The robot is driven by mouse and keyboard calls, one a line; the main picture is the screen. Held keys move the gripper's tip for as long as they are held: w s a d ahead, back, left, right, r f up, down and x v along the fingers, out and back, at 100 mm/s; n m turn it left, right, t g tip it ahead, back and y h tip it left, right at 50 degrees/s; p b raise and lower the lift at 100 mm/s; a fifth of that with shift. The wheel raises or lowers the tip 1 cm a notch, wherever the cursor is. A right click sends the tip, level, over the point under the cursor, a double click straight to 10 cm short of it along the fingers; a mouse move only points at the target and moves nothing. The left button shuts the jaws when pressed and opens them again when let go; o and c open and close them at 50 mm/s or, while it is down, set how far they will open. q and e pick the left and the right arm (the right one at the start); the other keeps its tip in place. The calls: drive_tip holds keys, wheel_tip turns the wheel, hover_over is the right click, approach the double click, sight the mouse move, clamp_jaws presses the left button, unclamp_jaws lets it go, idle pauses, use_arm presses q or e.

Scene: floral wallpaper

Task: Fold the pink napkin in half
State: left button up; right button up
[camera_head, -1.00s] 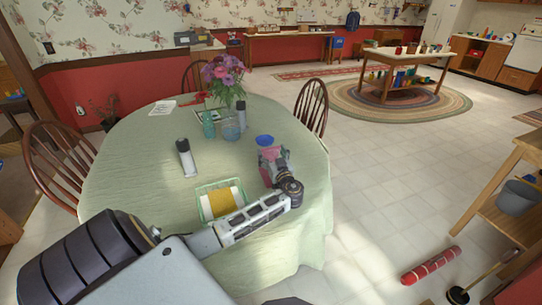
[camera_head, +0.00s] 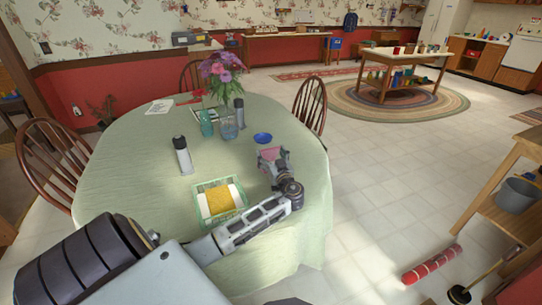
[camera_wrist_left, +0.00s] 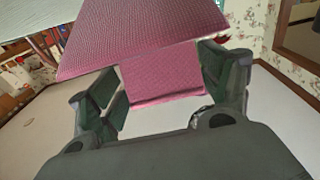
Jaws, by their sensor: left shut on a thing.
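The pink napkin (camera_head: 270,155) shows small at my left gripper (camera_head: 273,159), over the right part of the round table (camera_head: 125,180). In the left wrist view, a broad, textured pink sheet (camera_wrist_left: 140,35) spans the top. A pink flap (camera_wrist_left: 162,78) lies between the two fingers, which are shut on the napkin. In the head view, the gripper and arm hide part of the napkin, so its full outline cannot be told. My right gripper is not in view.
A blue bowl (camera_head: 263,138) stands just behind the gripper. A green basket with a yellow item (camera_head: 240,188) sits near the table's front. A dark-and-white bottle (camera_head: 183,157) and a flower vase (camera_head: 229,127) stand further left. Chairs (camera_head: 311,105) surround the table.

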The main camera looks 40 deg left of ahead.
use_arm(q)
drive_tip(key=o, duration=0.7)
drive_tip(key=shift+v, duration=6)
